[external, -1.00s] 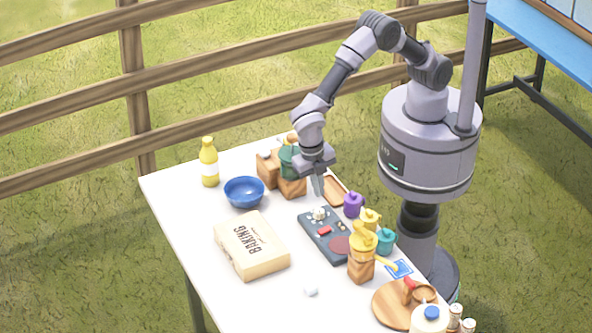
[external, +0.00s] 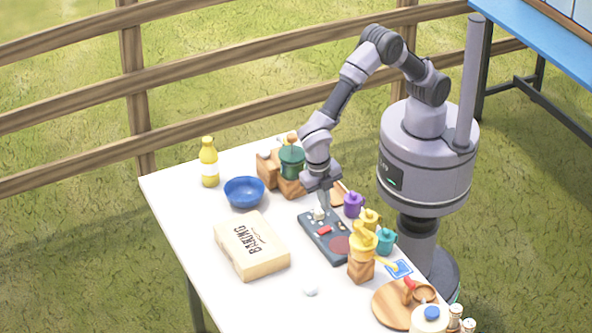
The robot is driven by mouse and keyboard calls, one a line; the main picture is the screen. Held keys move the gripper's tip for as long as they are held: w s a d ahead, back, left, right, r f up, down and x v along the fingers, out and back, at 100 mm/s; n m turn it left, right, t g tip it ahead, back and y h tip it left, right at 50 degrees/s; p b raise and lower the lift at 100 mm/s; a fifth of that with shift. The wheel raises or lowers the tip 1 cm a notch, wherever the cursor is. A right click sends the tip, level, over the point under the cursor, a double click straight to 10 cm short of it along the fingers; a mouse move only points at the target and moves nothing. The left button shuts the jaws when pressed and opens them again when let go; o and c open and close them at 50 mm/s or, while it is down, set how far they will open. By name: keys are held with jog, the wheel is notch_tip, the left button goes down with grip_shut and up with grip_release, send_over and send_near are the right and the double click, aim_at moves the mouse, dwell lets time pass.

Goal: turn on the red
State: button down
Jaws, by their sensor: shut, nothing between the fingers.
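A dark control panel (external: 337,247) lies on the white table. It carries a red switch (external: 324,230), a pale knob-like part (external: 318,214) at its far end and a dark red round area (external: 339,245) at its near end. My gripper (external: 323,207) is shut and empty, pointing down at the panel's far end, just by the pale part. I cannot tell if it touches it. The red switch is in plain view, a little nearer the camera than the fingertips.
Purple (external: 353,204), yellow (external: 370,219) and teal (external: 386,240) small pots stand right of the panel. A yellow-topped wooden grinder (external: 361,255) stands at its near right. A baking box (external: 251,246) and blue bowl (external: 244,192) are to the left.

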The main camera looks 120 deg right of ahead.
aim_at(329, 227)
jog(key=f+b, duration=0.1)
jog(key=f, duration=0.1)
jog(key=f+b, duration=0.1)
jog(key=f, duration=0.2)
jog(key=s+f+b, duration=0.1)
jog(key=f, duration=0.1)
jog(key=shift+s+f, duration=0.1)
jog(key=shift+f, duration=0.15)
jog(key=shift+s+f, duration=0.15)
jog(key=shift+f, duration=0.05)
jog(key=shift+w+r+p, duration=0.2)
jog(key=shift+w+p, duration=0.15)
jog(key=shift+p, duration=0.05)
jog(key=shift+w, duration=0.5)
